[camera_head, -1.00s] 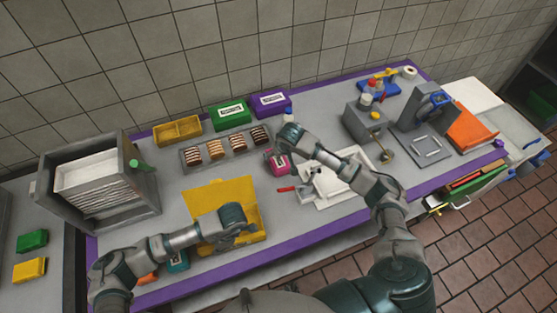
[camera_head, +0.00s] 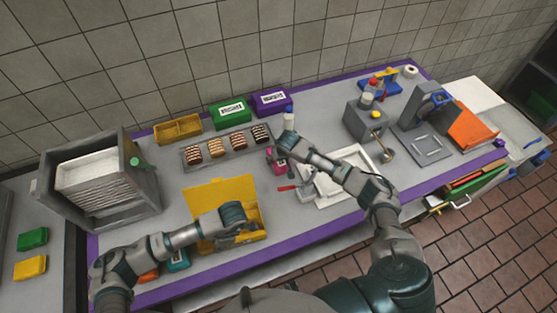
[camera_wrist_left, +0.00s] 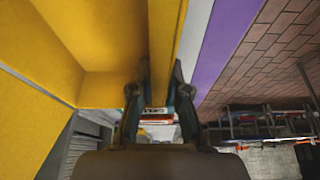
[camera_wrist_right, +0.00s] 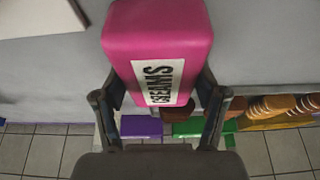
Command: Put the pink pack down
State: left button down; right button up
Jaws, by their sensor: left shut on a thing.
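The pink pack (camera_head: 279,169), with a white label reading CREAMS in the right wrist view (camera_wrist_right: 157,45), is at the middle of the worktop, in front of the tray. My right gripper (camera_wrist_right: 160,88) is at it, with one finger on each side and the tips close to its edges. I cannot tell whether they press on it, or whether the pack's base rests on the worktop. My left gripper (camera_wrist_left: 160,85) is shut on the wall of the open yellow box (camera_head: 217,193), which stands on the worktop; its tips are partly hidden in the head view.

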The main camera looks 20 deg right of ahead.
jog(key=c, duration=0.4)
notch_tip(320, 180, up, 10)
dwell(0.3)
pick_arm(q)
jog(key=c, duration=1)
grip_release()
jog(key=shift+r, duration=0.15)
jog(key=p+v, duration=0.4)
jog(key=v, duration=0.3)
jog(key=shift+r, duration=0.15)
jog(key=shift+p+v, duration=0.45)
jog(key=shift+v, duration=0.35)
pick_arm(e)
jog(key=shift+r, duration=2.55)
